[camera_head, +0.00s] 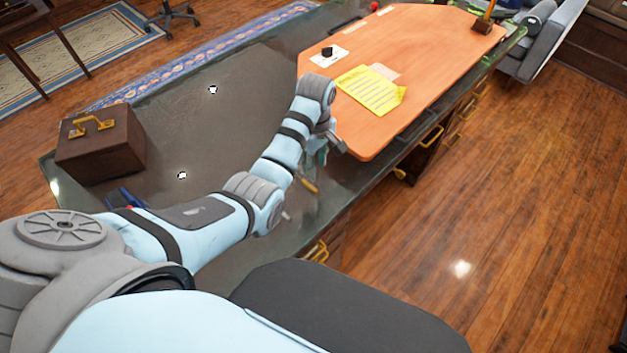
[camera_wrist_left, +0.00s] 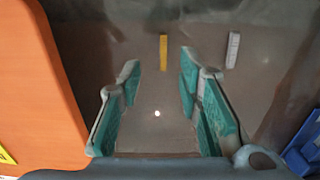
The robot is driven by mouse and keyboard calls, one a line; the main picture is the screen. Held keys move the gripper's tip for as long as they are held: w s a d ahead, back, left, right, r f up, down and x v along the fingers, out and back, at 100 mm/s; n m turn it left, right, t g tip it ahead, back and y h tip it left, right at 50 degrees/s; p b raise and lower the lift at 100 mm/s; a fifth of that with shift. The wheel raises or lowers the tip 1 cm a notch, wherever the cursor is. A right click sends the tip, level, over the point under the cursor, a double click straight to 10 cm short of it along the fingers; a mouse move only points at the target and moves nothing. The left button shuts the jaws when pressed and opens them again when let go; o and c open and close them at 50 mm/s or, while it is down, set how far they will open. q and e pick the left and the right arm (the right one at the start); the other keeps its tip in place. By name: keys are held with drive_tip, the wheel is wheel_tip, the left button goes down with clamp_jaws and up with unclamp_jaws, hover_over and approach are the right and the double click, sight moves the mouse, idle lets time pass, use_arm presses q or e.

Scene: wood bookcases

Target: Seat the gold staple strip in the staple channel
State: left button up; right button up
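The gold staple strip (camera_wrist_left: 163,52) lies on the dark glass desk top. In the left wrist view it is between and just beyond the fingertips of my left gripper (camera_wrist_left: 159,66). The gripper is open, with teal finger pads apart and nothing between them. In the head view the strip (camera_head: 310,186) lies just below the left gripper (camera_head: 316,158). A pale grey bar (camera_wrist_left: 233,50) lies to the right of the strip. A blue object (camera_wrist_left: 304,150), perhaps the stapler, is cut off at the right edge. I cannot make out the staple channel. My right gripper is not in view.
An orange desk panel (camera_head: 400,50) borders the gripper; yellow paper (camera_head: 371,91) lies on it. A brown case (camera_head: 101,145) with a gold handle stands at the left. The glass top (camera_head: 215,125) between them is mostly clear. The desk edge drops to the wood floor.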

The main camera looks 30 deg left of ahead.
sight(314, 189)
use_arm(q)
drive_tip(key=f, duration=0.2)
drive_tip(key=s+f+b, duration=0.1)
drive_tip(key=shift+a+f, duration=0.1)
drive_tip(key=shift+f, duration=0.3)
drive_tip(key=f, duration=0.2)
drive_tip(key=f+b, duration=0.1)
drive_tip(key=f, duration=0.3)
drive_tip(key=shift+w+f+b, duration=0.2)
drive_tip(key=shift+w+b, duration=0.05)
drive_tip(key=shift+b, duration=0.05)
drive_tip(key=shift+s+r, duration=0.15)
drive_tip(key=shift+r, duration=0.05)
drive_tip(key=shift+c, duration=0.2)
clamp_jaws()
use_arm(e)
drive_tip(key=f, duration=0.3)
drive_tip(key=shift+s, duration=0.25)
